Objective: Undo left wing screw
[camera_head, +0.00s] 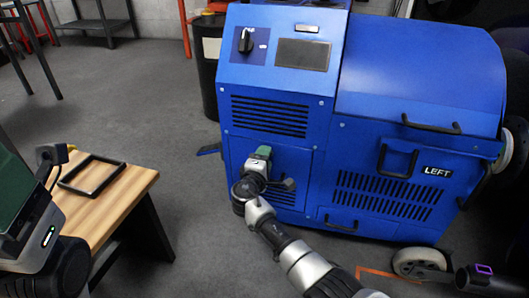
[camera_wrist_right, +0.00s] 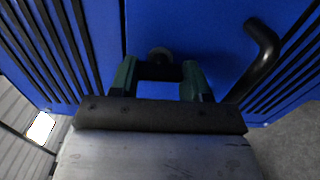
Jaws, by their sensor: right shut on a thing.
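My right gripper (camera_head: 262,153) is at the lower front of the blue machine (camera_head: 410,75), its green fingers against the left lower panel. In the right wrist view its two green fingers (camera_wrist_right: 160,85) are shut on a small dark part, which I take to be the left wing screw (camera_wrist_right: 160,71). A round grey end of it shows just beyond the fingers. In the head view the gripper hides the screw. A green and black part of my left arm (camera_head: 45,240) fills the lower left corner, cut off by the edge; its finger state cannot be told.
A bent black handle (camera_wrist_right: 263,55) stands out right of the right gripper. A wooden table (camera_head: 128,188) with a black frame (camera_head: 92,176) is at the left. A dark barrel (camera_head: 207,75) stands behind the machine. The grey floor between table and machine is clear.

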